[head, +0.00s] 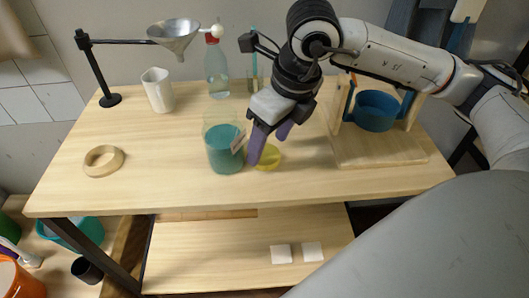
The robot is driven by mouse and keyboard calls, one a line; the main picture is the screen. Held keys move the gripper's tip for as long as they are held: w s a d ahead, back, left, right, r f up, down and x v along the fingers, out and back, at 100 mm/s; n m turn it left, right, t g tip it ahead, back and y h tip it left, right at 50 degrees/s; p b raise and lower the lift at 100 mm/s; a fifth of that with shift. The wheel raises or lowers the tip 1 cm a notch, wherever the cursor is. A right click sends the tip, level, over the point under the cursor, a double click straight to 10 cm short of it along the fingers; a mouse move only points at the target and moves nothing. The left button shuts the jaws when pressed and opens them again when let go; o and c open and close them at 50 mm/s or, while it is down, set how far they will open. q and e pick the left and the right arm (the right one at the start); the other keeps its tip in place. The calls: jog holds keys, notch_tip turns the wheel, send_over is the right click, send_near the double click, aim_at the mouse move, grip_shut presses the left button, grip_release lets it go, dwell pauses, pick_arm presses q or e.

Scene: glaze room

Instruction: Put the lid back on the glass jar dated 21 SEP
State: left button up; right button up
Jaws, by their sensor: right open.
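A clear glass jar (224,157) with teal contents stands upright near the middle of the wooden table. Its top looks open, and a small pale tag hangs at its right side, with a date too small to read. A round yellow piece (270,160), possibly the lid, lies on the table just right of the jar, partly hidden by my gripper. My right gripper (266,150) is open, its purple fingers pointing down over the yellow piece, close beside the jar. Whether the fingers touch either is unclear. My left gripper is not in view.
A wooden ring (90,167) lies at left. A funnel (175,38) on a black stand, a white cup (157,90), a spray bottle (217,75) and a glass with a brush (256,80) stand behind. A wooden stand (375,152) holds a blue pot (376,111). The table's front is clear.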

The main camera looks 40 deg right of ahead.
aim_at(267, 155)
jog(key=shift+x, duration=1.35)
jog(key=shift+c, duration=0.3)
jog(key=c, duration=0.7)
jog(key=shift+c, duration=0.2)
notch_tip(267, 155, up, 18)
jog(key=p, duration=0.1)
